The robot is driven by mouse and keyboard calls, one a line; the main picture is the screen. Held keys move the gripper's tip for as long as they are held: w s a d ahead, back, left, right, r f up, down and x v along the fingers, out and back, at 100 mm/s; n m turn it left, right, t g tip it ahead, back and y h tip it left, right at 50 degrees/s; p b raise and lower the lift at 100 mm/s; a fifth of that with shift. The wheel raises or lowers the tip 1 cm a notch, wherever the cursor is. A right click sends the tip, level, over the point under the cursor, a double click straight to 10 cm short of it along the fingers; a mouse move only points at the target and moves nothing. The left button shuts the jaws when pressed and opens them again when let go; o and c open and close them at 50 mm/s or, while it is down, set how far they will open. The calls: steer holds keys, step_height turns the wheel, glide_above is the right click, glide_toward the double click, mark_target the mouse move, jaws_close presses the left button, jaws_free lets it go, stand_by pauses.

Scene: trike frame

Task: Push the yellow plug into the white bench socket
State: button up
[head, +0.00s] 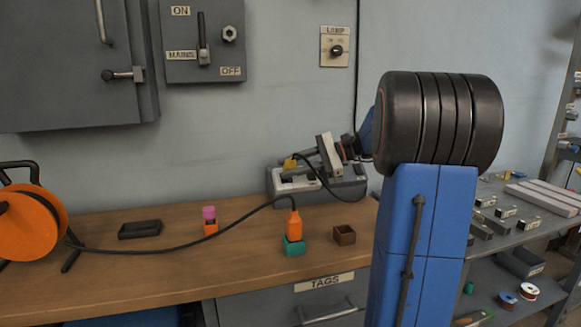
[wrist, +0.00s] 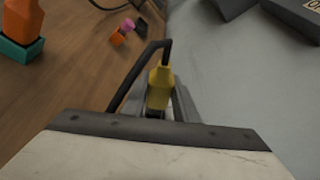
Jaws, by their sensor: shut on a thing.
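The yellow plug (head: 290,163) is between the fingertips of my gripper (head: 298,158), at the back of the bench. It also shows in the wrist view (wrist: 159,88), with a black cable bending away from its far end. My gripper is shut on it. The white bench socket (head: 298,185) appears as a pale face on a grey box by the wall, just below the plug in the head view. I cannot tell whether plug and socket touch. The plug's pin end is hidden in both views.
An orange plug (head: 294,225) stands in a teal block (head: 294,246) in front, its black cable running to an orange reel (head: 30,215). A small brown box (head: 344,235), a pink-topped orange piece (head: 209,220) and a black block (head: 140,229) also lie on the bench (head: 150,262).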

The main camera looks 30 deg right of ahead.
steer(key=shift+w+d+f, duration=0.15)
steer(key=shift+w+f, duration=0.4)
steer(key=shift+f, duration=0.1)
steer(key=shift+w+d+f, duration=0.15)
steer(key=shift+w+f, duration=0.35)
steer(key=shift+f, duration=0.1)
stand_by(0.4)
steer(key=o, duration=1.1)
steer(key=v, duration=1.7)
steer(key=shift+s+d+r, duration=0.1)
steer(key=shift+d, duration=0.05)
